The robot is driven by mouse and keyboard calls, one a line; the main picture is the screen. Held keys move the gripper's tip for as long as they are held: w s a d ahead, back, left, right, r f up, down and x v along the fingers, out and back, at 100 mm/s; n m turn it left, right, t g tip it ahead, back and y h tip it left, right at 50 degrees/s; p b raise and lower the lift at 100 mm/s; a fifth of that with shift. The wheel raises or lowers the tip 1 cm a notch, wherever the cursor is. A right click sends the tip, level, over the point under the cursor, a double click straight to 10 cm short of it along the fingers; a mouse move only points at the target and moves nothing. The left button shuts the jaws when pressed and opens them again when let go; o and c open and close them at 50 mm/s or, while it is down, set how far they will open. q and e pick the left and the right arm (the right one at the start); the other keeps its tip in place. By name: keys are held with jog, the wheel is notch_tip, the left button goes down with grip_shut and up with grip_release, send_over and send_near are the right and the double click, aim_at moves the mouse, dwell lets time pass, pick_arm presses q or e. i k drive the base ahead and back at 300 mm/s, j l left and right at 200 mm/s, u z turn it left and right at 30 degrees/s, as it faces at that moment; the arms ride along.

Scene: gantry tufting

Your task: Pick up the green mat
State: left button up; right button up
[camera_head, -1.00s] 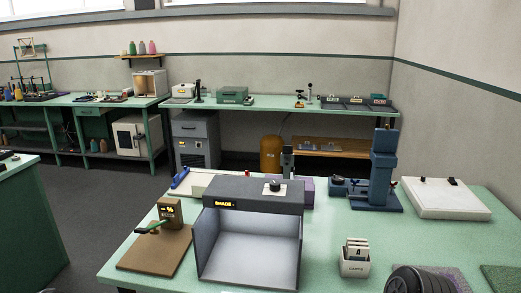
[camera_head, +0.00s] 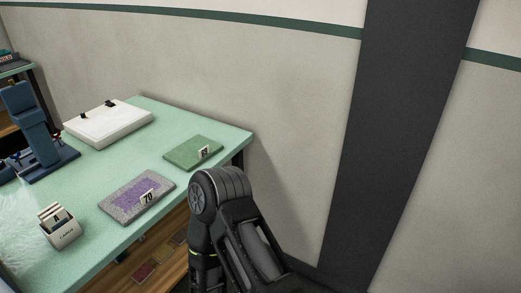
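The green mat (camera_head: 188,152) lies flat near the far right corner of the pale green table (camera_head: 110,182). A dark arm of mine rises at the bottom middle, just in front of the table's right edge, apart from the mat. No gripper fingers show in view.
A white card holder (camera_head: 63,235), a white flat box (camera_head: 108,122) and a blue device (camera_head: 38,135) stand further left. A dark pillar (camera_head: 390,130) stands right.

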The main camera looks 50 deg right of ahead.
aim_at(190, 154)
jog(key=z, duration=1.15)
jog(key=i+z, duration=0.45)
jog(key=i+j+z, duration=0.2)
jog(key=i+z, duration=0.3)
jog(key=i, duration=0.1)
